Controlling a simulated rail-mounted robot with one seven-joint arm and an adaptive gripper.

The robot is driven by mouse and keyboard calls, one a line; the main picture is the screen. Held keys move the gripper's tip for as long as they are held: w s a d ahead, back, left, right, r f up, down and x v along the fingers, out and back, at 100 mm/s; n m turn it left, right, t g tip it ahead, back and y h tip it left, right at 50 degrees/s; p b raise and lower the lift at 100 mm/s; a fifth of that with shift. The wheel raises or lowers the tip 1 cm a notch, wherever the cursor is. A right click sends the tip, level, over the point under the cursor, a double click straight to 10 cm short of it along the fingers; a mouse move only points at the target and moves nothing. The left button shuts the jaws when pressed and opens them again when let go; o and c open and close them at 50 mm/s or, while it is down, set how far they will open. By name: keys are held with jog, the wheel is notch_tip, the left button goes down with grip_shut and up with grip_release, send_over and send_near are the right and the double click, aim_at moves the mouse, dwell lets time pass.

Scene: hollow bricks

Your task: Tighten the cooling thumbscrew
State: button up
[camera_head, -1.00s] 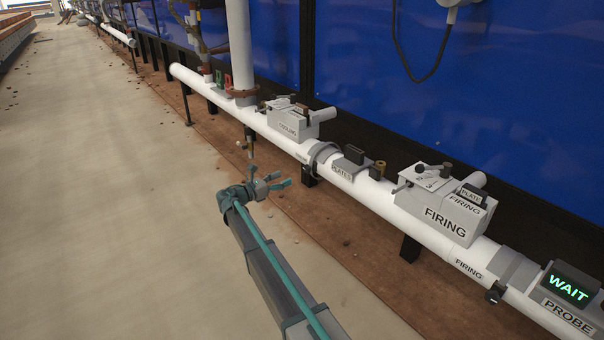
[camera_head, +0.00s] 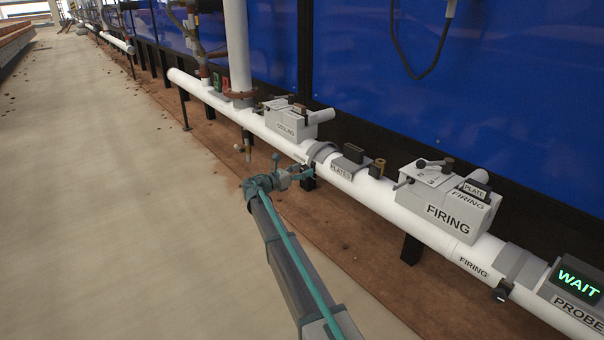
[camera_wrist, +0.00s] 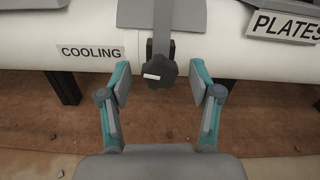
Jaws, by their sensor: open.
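The cooling thumbscrew is a dark lobed knob (camera_wrist: 160,72) with a small white mark on its face. In the wrist view it sits below the white pipe (camera_wrist: 215,45), under a grey strap, to the right of the COOLING label (camera_wrist: 91,52). My gripper (camera_wrist: 162,82) is open, with its two teal-and-grey fingers on either side of the knob and visible gaps to it. In the head view my gripper (camera_head: 300,174) is beside the pipe, below the PLATES label (camera_head: 340,172). The knob is hard to make out there behind the gripper.
A grey COOLING box (camera_head: 290,124) and a FIRING box (camera_head: 447,203) sit on the pipe. A similar dark knob (camera_head: 501,292) hangs below the pipe at right. Dark posts (camera_head: 411,249) support the pipe.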

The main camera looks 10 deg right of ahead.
jog(key=c, duration=1.1)
jog(key=shift+c, duration=0.2)
